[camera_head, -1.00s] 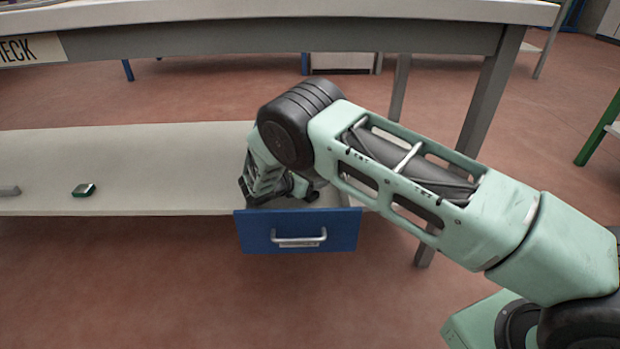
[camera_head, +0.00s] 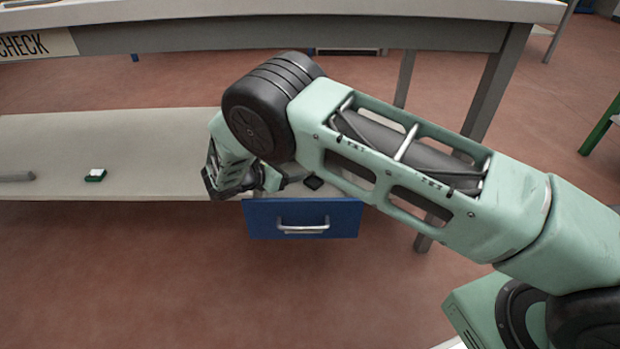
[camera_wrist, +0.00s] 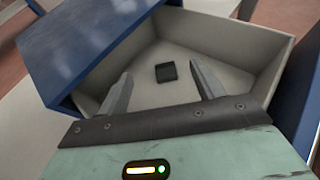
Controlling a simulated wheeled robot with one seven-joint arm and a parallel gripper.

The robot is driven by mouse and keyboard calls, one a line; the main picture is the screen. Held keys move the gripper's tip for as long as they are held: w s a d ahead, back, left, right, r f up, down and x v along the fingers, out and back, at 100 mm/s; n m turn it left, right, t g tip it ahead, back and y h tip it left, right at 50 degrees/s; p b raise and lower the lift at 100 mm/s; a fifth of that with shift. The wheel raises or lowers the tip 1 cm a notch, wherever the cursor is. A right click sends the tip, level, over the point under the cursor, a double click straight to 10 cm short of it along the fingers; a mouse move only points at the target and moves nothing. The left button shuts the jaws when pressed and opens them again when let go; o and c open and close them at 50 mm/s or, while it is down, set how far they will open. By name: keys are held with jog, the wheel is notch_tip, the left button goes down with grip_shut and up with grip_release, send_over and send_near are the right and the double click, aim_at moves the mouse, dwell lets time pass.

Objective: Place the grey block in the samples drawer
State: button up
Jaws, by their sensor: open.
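The open samples drawer shows its blue front with a silver handle (camera_head: 302,228) in the head view. In the wrist view its pale inside (camera_wrist: 225,75) is visible. A small dark grey block (camera_wrist: 166,72) lies on the drawer floor, and it also shows in the head view (camera_head: 313,183). My gripper (camera_wrist: 160,69) is open and empty, with the block seen between and beyond its fingers in the wrist view. The fingertips are partly hidden there.
The drawer sits at the right end of a pale shelf (camera_head: 150,150) under a workbench (camera_head: 300,10). A bench leg (camera_head: 490,85) stands behind my arm.

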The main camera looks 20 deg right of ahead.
jog(key=s+a+r+m+g+y, duration=0.25)
jog(key=s+r+m+y, duration=0.2)
jog(key=s+r, duration=0.5)
jog(key=s+a+r+m+g+y, duration=0.1)
jog(key=s+r+m+g+y, duration=0.5)
jog(key=s, duration=0.7)
jog(key=s+d+r+m+t+y, duration=0.1)
jog(key=s+r+m, duration=0.1)
jog(key=s, duration=0.7)
jog(key=s+d+r+m+t+y, duration=0.1)
jog(key=s+r+m, duration=0.2)
jog(key=s, duration=0.5)
jog(key=shift+s+r+t, duration=0.35)
jog(key=shift+s+r, duration=0.05)
jog(key=shift+r, duration=0.3)
jog(key=shift+d, duration=0.1)
notch_tip(320, 180, up, 37)
jog(key=p, duration=3.7)
